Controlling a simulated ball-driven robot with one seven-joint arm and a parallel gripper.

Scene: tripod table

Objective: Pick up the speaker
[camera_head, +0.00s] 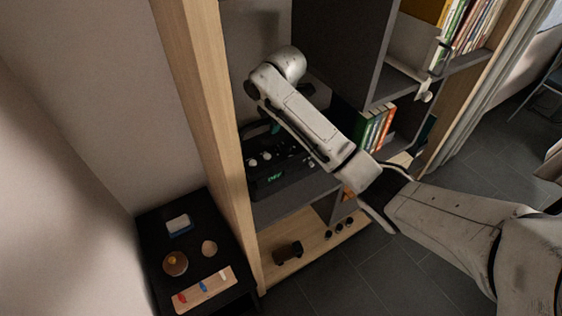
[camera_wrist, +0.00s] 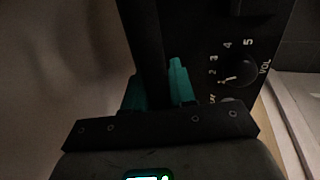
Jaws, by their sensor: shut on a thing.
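The speaker (camera_head: 283,178) is a black box with knobs and a small green mark on its front, standing in a shelf compartment in the head view. Its dark face with a volume dial shows in the wrist view (camera_wrist: 215,42). My gripper (camera_wrist: 157,88) has teal fingers on either side of a black bar, likely the speaker's handle, and is shut on it. In the head view a bit of teal shows above the speaker, and my arm covers part of its right side. I cannot tell whether the speaker is lifted off the shelf.
The wooden shelf post (camera_head: 205,130) stands close on the left. Books (camera_head: 375,127) fill a compartment to the right. A low black table (camera_head: 150,235) with small items stands at the lower left. A small dark brown object (camera_head: 288,252) sits on the bottom shelf.

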